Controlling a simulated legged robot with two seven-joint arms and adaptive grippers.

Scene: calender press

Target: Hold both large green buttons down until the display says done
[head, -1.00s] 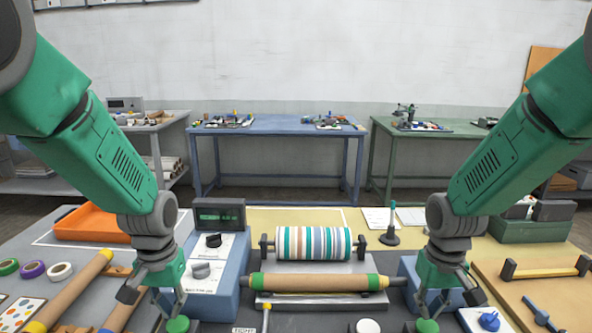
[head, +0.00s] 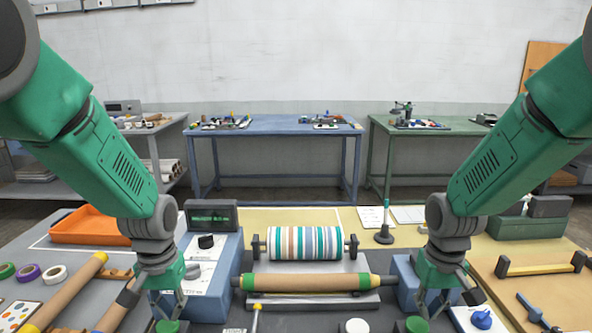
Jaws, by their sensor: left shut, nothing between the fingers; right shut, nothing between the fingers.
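The left large green button (head: 167,327) shows at the bottom edge, partly cut off. My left gripper (head: 173,315) points down at it, fingertips shut at the button's top. The right large green button (head: 417,325) shows at the bottom edge under my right gripper (head: 424,314), which is also shut with its fingertips at the button. I cannot tell how far either button is pressed. The display (head: 212,217) on the blue console at left shows a line of green text too small to read.
The striped roller (head: 305,243) and a tan roller (head: 310,283) lie between my arms. A white round button (head: 355,326) sits between the green ones. An orange tray (head: 90,227) is at left, and a blue knob (head: 482,319) is at right.

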